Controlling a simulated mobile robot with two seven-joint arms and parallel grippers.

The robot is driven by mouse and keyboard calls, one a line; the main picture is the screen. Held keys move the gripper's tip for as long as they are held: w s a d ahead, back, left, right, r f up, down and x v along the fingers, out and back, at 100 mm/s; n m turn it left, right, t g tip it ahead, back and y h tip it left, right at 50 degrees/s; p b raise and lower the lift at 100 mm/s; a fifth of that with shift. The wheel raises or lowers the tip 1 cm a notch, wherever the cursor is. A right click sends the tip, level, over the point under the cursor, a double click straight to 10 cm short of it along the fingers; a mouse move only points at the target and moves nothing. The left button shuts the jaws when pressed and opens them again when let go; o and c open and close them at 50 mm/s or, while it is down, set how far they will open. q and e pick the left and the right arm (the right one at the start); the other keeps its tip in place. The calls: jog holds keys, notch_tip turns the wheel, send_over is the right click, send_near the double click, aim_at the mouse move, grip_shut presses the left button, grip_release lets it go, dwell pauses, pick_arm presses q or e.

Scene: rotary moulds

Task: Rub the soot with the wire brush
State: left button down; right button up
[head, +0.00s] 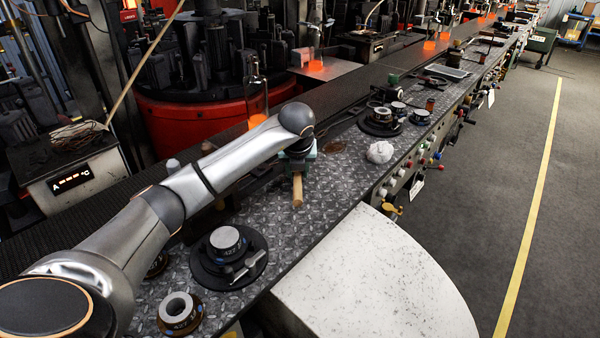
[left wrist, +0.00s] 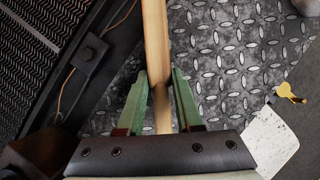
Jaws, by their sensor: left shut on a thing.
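My left gripper (head: 298,158) is at the middle of the head view, over the diamond-plate bench top. Its green fingers also show in the left wrist view (left wrist: 160,95). They are shut on the wooden handle of the wire brush (head: 297,190), which also shows in the left wrist view (left wrist: 155,40). The handle's end sticks out toward the near side of the bench. The bristles are hidden in both views. A dull brownish patch (head: 335,147) lies on the plate just beyond the gripper; I cannot tell for certain that it is the soot. My right gripper is not in view.
A crumpled white cloth (head: 380,152) lies right of the gripper. Dark round mould parts stand nearer (head: 228,245) and farther along the bench (head: 380,120). A pale rounded table (head: 375,280) adjoins the bench. Glowing orange pieces (head: 257,120) stand behind the arm.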

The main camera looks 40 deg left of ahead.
pick_arm(q)
jog(key=shift+s+a+f, duration=0.15)
jog(key=shift+s, duration=1.75)
jog(key=shift+s+a, duration=0.2)
jog(key=shift+s, duration=1.7)
jog(key=shift+s+a+r+b, duration=0.1)
jog(key=shift+s+b, duration=0.35)
jog(key=shift+s, duration=0.45)
jog(key=shift+s+a+r+b, duration=0.1)
jog(key=shift+s+b, duration=0.35)
jog(key=shift+s, duration=0.45)
jog(key=shift+a+f+b, duration=0.15)
jog(key=shift+a+b, duration=0.25)
jog(key=shift+b, duration=0.05)
jog(key=shift+w+a, duration=0.1)
jog(key=shift+w, duration=0.2)
jog(key=shift+w+d, duration=0.2)
jog(key=shift+w, duration=1.45)
jog(key=shift+w+d+p, duration=0.15)
jog(key=shift+w+p, duration=0.15)
jog(key=shift+w, duration=1.6)
jog(key=shift+w+d+p, duration=0.15)
jog(key=shift+w+p, duration=0.1)
jog(key=shift+w, duration=1.65)
jog(key=shift+r, duration=0.3)
